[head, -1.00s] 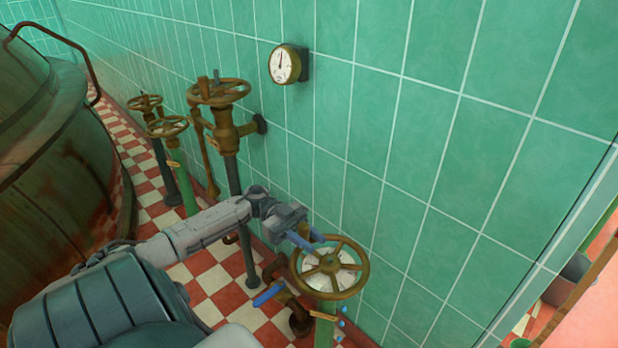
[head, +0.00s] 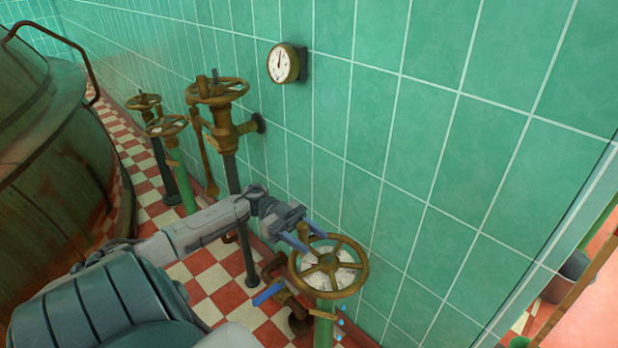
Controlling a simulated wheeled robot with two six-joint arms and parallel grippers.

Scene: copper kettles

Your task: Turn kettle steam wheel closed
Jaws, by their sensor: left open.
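The brass steam wheel (head: 349,287) is at lower centre, in front of the green wall. It is a spoked handwheel above a pale disc, on a green pipe (head: 324,333). My left gripper (head: 301,238) is at the wheel's far left rim, its blue fingers spread apart. A brown knob shows between or beside the fingers; I cannot tell whether they touch it. My right gripper is not in view.
A round gauge (head: 283,63) is on the wall. More brass handwheels (head: 217,92) stand on pipes at left. A large copper kettle (head: 60,170) fills the left side. A blue bar (head: 268,292) and blue drops (head: 341,321) are near the wheel's pipe.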

